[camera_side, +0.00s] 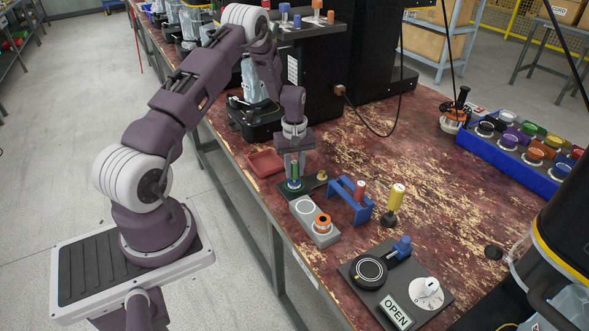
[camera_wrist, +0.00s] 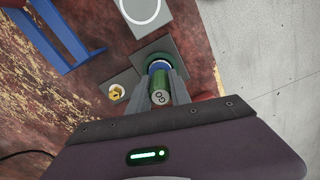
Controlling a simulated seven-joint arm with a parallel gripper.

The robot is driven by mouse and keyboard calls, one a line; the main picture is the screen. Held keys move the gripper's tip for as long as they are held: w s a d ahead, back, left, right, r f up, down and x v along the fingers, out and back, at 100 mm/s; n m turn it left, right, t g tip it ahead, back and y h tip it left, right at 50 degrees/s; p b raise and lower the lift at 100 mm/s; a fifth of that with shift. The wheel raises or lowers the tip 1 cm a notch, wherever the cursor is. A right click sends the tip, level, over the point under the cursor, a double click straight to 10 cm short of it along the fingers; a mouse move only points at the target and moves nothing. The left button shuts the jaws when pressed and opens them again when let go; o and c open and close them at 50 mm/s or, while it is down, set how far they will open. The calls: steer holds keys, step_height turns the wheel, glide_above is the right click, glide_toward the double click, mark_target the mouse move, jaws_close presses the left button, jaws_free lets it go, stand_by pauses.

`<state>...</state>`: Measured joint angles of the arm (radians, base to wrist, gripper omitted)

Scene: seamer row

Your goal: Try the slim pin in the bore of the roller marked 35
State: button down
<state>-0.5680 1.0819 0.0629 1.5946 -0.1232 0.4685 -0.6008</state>
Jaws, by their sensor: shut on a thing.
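My gripper (camera_side: 294,172) is shut on an upright green pin (camera_side: 295,170), also seen in the wrist view (camera_wrist: 161,88), where its end reads "GO". The pin's lower end is at a dark green round part (camera_side: 290,187) on a dark plate (camera_wrist: 182,47). A blue ring (camera_wrist: 157,66) shows around the pin there. How deep the pin sits is hidden. A roller with an orange rim (camera_side: 322,222) stands on a grey block (camera_side: 327,238), beside a pale circle. I cannot read a 35 on any roller.
A blue rack (camera_side: 349,203) with a red pin (camera_side: 360,190) stands to the right, beside a yellow-topped pin (camera_side: 396,196). A small brass knob (camera_wrist: 116,92) is close to my gripper. A red tray (camera_side: 265,163) lies behind left. An OPEN panel (camera_side: 395,313) is at front.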

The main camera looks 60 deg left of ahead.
steer(key=shift+r, duration=0.1)
steer(key=shift+r, duration=2.4)
